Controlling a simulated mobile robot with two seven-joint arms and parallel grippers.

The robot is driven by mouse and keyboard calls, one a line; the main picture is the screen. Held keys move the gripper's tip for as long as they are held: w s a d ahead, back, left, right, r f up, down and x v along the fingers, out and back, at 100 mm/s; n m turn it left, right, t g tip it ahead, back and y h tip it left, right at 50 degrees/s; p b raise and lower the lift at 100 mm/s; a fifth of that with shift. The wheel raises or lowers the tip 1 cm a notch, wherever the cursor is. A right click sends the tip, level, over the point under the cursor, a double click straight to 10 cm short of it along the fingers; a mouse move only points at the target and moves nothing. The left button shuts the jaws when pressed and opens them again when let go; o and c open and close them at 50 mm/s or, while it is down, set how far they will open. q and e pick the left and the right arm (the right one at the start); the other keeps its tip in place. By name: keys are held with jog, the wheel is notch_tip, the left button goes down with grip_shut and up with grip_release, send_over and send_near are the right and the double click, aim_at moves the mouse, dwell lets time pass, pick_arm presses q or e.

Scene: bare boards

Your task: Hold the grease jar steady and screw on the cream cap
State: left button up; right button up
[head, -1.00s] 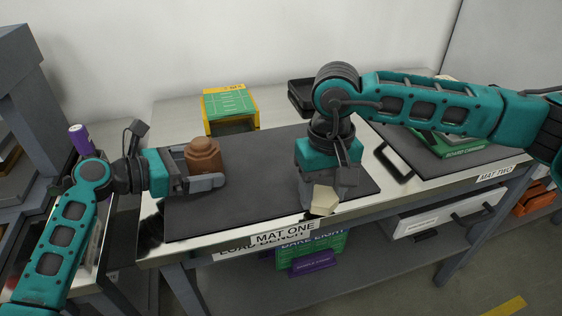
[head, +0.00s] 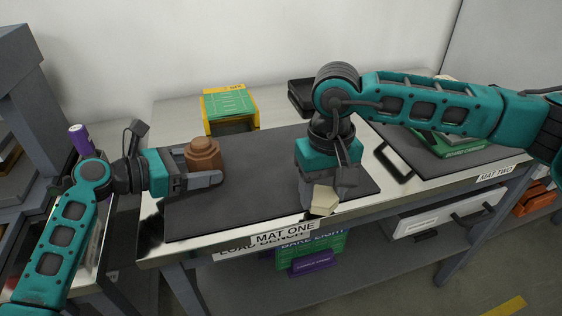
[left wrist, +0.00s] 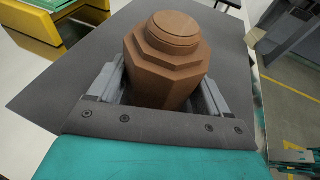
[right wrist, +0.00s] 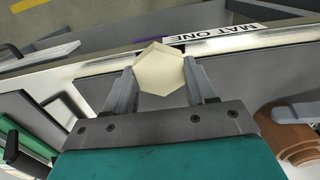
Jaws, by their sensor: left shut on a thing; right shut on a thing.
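The brown octagonal grease jar (head: 203,156) stands upright at the left end of the dark mat. My left gripper (head: 203,180) is shut on it from the left; the left wrist view shows the jar (left wrist: 168,62) between both fingers, its round top bare. My right gripper (head: 325,192) points down over the front right part of the same mat. It is shut on the cream cap (head: 323,201), which shows as a pale hexagon between the fingertips in the right wrist view (right wrist: 159,70). Cap and jar are well apart. The cap's underside is hidden.
The mat, labelled MAT ONE (head: 283,233), is bare between the jar and the cap (head: 255,190). A yellow and green box (head: 229,108) and a black tray (head: 301,95) stand behind it. A second mat with a green box lies at the right.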

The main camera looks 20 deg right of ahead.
jog(key=shift+w, duration=0.1)
jog(key=w+a+r, duration=0.1)
jog(key=w+a, duration=0.1)
jog(key=w, duration=0.1)
jog(key=w+a+r, duration=0.2)
jog(key=w+a, duration=0.1)
jog(key=w+a+r, duration=0.1)
jog(key=w+a, duration=0.2)
jog(key=shift+w+a+r, duration=0.15)
jog(key=shift+r, duration=0.2)
jog(key=w+a+r, duration=0.1)
jog(key=a+r, duration=0.2)
jog(key=w+a+r, duration=0.2)
jog(key=a+r, duration=0.1)
jog(key=w+a+r, duration=0.2)
jog(key=a+r, duration=0.1)
jog(key=a, duration=0.1)
jog(key=shift+a+r, duration=0.1)
jog(key=shift+r, duration=0.1)
jog(key=shift+w+a+r, duration=0.1)
jog(key=shift+a+r, duration=0.25)
jog(key=shift+r, duration=0.1)
send_over(200, 141)
jog(key=shift+f, duration=2.6)
jog(key=shift+f, duration=1.45)
jog(key=o, duration=1.2)
